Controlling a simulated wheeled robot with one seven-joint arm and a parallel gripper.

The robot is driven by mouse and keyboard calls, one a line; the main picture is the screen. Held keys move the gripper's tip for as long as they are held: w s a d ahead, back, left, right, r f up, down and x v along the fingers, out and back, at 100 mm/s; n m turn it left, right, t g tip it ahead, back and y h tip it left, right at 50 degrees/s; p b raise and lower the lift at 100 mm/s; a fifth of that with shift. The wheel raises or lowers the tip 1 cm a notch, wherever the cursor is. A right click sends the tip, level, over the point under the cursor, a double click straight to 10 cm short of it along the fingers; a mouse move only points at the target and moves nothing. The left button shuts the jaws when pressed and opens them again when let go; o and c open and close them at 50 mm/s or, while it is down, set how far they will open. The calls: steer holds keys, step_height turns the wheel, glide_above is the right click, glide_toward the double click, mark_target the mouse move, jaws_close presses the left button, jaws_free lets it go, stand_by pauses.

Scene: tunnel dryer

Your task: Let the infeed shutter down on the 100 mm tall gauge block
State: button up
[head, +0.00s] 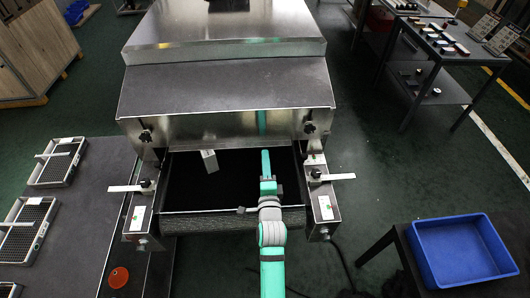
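The infeed shutter is the steel front panel (222,129) of the dryer, above the dark belt opening. It has a dark knob at its left end (145,136) and another at its right end (309,127). The light grey gauge block (209,162) shows just below the panel's lower edge, left of the middle of the opening. Whether the panel touches it cannot be told. My teal and grey arm reaches from the bottom over the belt, right of the block. My gripper cannot be made out at its end, so its opening and any grip are hidden.
White-topped flat bars stick out beside the infeed at left (125,188) and right (336,177). Mesh trays (58,162) lie on the left table. A blue bin (462,250) stands at lower right. A bench with small parts (440,40) is at back right.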

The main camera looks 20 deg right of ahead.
steer(key=shift+v, duration=2.75)
steer(key=shift+d, duration=0.1)
steer(key=s+a+f+n, duration=0.1)
steer(key=s+a, duration=0.1)
steer(key=s+a+f+n+y, duration=0.1)
steer(key=s+a+n, duration=0.1)
steer(key=s+a+f+n, duration=0.1)
steer(key=s+a+f, duration=0.1)
steer(key=s+a, duration=0.1)
steer(key=shift+f, duration=0.1)
steer(key=s+a+n+y, duration=0.1)
steer(key=s+a+n, duration=0.4)
steer(key=s, duration=0.3)
steer(key=s+a+r+n+g+y, duration=0.1)
steer(key=s+a+n+y, duration=0.1)
steer(key=s+a+n, duration=0.3)
steer(key=s+a+r+n+y, duration=0.1)
steer(key=s+a+n, duration=0.4)
steer(key=s, duration=0.8)
steer(key=n+y, duration=0.1)
steer(key=n, duration=0.2)
steer(key=shift+s+r, duration=0.2)
steer(key=shift+s, duration=0.05)
steer(key=shift+w, duration=0.1)
steer(key=shift+d, duration=0.15)
